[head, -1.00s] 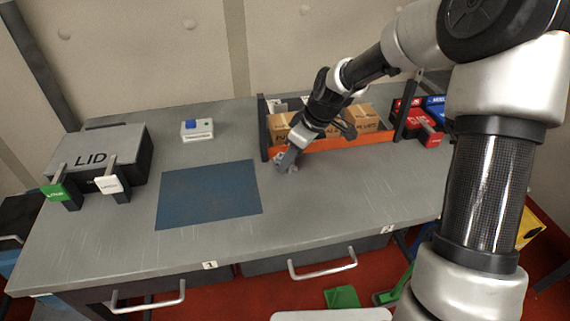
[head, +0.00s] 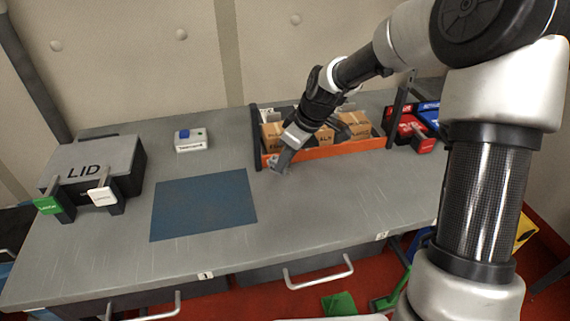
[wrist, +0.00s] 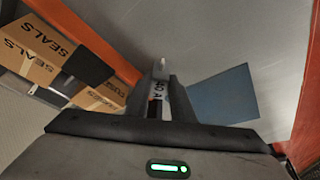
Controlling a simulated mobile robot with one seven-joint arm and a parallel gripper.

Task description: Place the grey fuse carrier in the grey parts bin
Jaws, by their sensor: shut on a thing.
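My gripper (head: 278,166) is shut on the grey fuse carrier, just in front of the orange-fronted shelf. In the wrist view the fuse carrier (wrist: 160,68) sits between the fingers (wrist: 160,100), and part of a "40 A" marking shows on it. In the head view the carrier is a small grey shape at the fingertips, mostly hidden by them. I cannot tell whether it touches the bench. I cannot make out a grey parts bin for certain; a dark grey box (wrist: 88,66) shows among the cartons in the wrist view.
Cardboard cartons (head: 352,123) stand behind the orange shelf rail (head: 335,148). A blue mat (head: 204,204) lies on the bench. A dark case marked LID (head: 85,160) is at left, a white box with a blue button (head: 190,141) at the back, red boxes (head: 412,133) at right.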

